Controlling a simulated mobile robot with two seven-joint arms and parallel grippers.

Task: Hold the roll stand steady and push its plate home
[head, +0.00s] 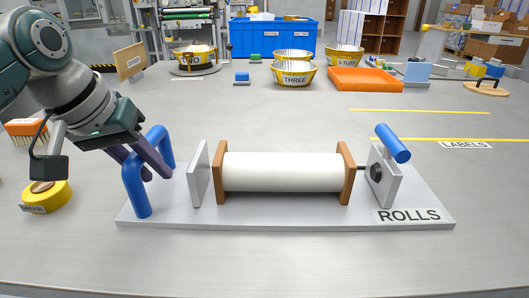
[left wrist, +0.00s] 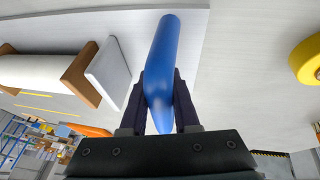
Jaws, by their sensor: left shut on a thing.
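The roll stand's light grey base (head: 290,215), labelled ROLLS, lies on the table. A white roll (head: 285,172) lies across it between two brown end pieces. An upright grey plate (head: 199,174) stands left of the roll, apart from the left brown piece. At the right end is another grey upright (head: 382,180) with a black knob, a blue handle (head: 393,143) and a dark rod reaching the right brown piece. My left gripper (head: 157,172) is shut on the blue arched handle (head: 137,190) at the base's left end; the wrist view shows this handle (left wrist: 160,75) between both fingers. My right gripper is not in view.
Yellow bowls (head: 293,73), an orange tray (head: 365,80) and a blue crate (head: 270,38) stand farther back. The table right of the stand is clear.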

